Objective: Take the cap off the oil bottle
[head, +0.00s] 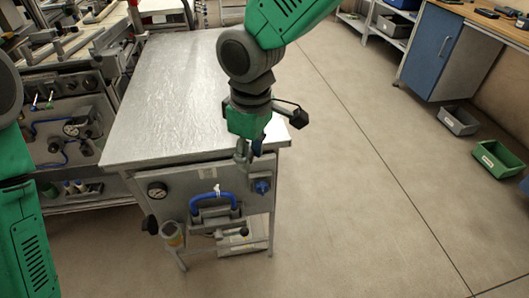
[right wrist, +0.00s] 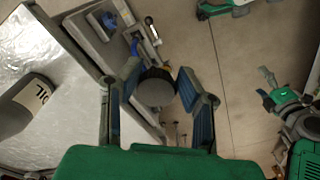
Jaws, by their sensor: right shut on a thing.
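My right gripper (head: 250,148) hangs near the front right corner of the metal-topped bench in the head view. In the right wrist view its blue-padded fingers (right wrist: 158,76) are closed on a dark, round, flat-faced cap (right wrist: 156,92). The grey oil bottle (right wrist: 18,112), with a pale label reading "OIL", shows at the left edge of the right wrist view, over the bench top and apart from the gripper. Its end is cut off by the frame. I cannot make out the bottle in the head view.
The bench (head: 165,85) has a mostly bare top. A grey bin (head: 458,121) and a green bin (head: 497,160) stand on the floor at right. The middle floor is clear.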

